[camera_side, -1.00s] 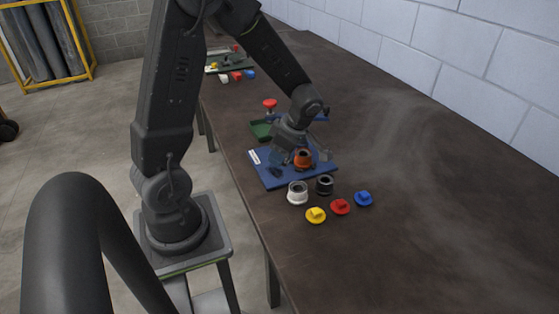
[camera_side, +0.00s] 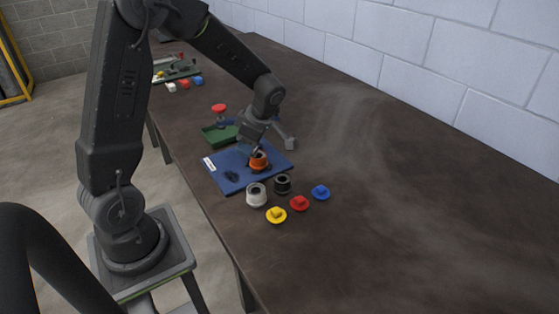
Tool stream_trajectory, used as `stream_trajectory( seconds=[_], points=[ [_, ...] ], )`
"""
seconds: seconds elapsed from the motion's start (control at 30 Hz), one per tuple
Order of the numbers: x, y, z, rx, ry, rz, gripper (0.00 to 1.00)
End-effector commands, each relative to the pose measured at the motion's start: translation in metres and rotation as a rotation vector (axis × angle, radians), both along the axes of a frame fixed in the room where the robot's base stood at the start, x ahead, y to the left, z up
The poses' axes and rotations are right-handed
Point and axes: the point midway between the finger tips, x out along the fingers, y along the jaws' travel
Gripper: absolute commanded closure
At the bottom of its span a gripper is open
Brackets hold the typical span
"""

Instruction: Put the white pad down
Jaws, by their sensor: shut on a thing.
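My gripper (camera_side: 254,146) points down over the blue mat (camera_side: 272,149), just above and behind the orange cup (camera_side: 259,162). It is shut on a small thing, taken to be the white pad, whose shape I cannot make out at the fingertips. The orange cup stands upright on the mat; whether the gripper or the held thing touches it is unclear. A small dark patch or object (camera_side: 231,176) lies on the mat to the left of the cup. A white label (camera_side: 209,164) is at the mat's left edge.
A white ring (camera_side: 256,197) and a black ring (camera_side: 283,184) stand in front of the mat, with yellow (camera_side: 276,215), red (camera_side: 300,203) and blue (camera_side: 321,192) knobbed discs. Behind are a green tray (camera_side: 219,139) and a red-topped piece (camera_side: 219,109). The table's right side is clear.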

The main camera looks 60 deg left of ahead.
Motion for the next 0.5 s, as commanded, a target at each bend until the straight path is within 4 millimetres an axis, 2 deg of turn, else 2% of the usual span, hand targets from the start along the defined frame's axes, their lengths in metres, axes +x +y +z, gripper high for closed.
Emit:
stream_trajectory(
  seconds=[0.03, 0.1, 0.3, 0.5],
  points=[
    [0.020, 0.003, 0.000, 0.001, -0.001, -0.030, 0.89],
    [0.047, 0.006, 0.002, 0.001, -0.001, -0.072, 0.89],
    [0.117, 0.011, 0.005, 0.001, 0.001, -0.196, 0.89],
    [0.161, 0.009, 0.005, 0.001, 0.002, -0.282, 0.89]
  ],
)
